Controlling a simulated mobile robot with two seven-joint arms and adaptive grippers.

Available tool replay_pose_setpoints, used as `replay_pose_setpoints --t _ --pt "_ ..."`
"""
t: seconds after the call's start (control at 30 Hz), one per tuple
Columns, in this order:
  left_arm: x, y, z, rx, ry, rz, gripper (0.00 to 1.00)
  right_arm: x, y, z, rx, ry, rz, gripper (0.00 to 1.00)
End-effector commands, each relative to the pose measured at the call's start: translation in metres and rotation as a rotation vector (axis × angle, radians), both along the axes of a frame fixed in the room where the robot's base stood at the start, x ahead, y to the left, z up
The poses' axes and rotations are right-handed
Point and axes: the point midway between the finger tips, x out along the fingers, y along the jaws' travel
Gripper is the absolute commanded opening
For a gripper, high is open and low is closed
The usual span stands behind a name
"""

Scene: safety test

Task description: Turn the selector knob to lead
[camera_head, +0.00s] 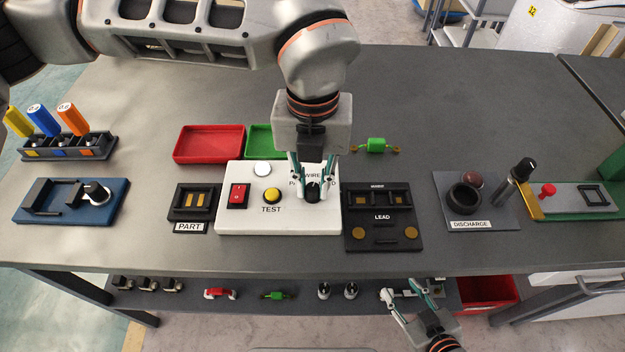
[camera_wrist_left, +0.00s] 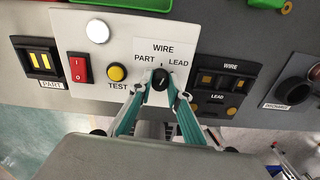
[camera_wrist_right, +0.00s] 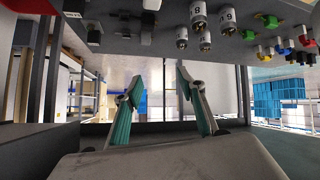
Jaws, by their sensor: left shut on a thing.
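The white test box (camera_head: 255,218) stands in the middle of the table, with a red switch, a yellow TEST button and a round white lamp. Its black selector knob (camera_wrist_left: 160,79) is under the labels WIRE, PART and LEAD in the left wrist view. My left gripper (camera_head: 312,196) points down at the knob and is shut on it, a fingertip on each side. The knob's pointer direction is hard to tell, as the fingers partly cover it. My right gripper (camera_head: 408,291) is below the table's front edge, open and empty; it also shows in the right wrist view (camera_wrist_right: 156,75).
Left of the box is a PART fixture (camera_head: 194,208); right of it is a LEAD fixture (camera_head: 383,231). Behind are a red tray (camera_head: 208,143), a green tray (camera_head: 262,134) and a green component (camera_head: 376,145). A DISCHARGE station (camera_head: 470,222) stands further right.

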Motion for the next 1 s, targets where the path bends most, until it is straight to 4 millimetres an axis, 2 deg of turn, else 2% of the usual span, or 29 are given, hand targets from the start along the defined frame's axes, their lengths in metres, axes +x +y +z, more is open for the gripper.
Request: replay_pose_setpoints --t 0.03,0.6,1.0 --pt "0.000 0.000 0.004 0.002 -0.004 -0.045 0.00 0.000 -0.001 0.003 -0.001 -0.001 -0.002 0.40" --pt "-0.001 -0.001 0.002 0.001 0.000 -0.536 0.00 0.007 0.004 0.022 0.021 -0.021 -0.002 0.40" --pt "-0.001 -0.001 0.000 0.001 0.000 -0.696 0.00 0.004 0.005 0.022 0.025 -0.015 -0.001 0.40"
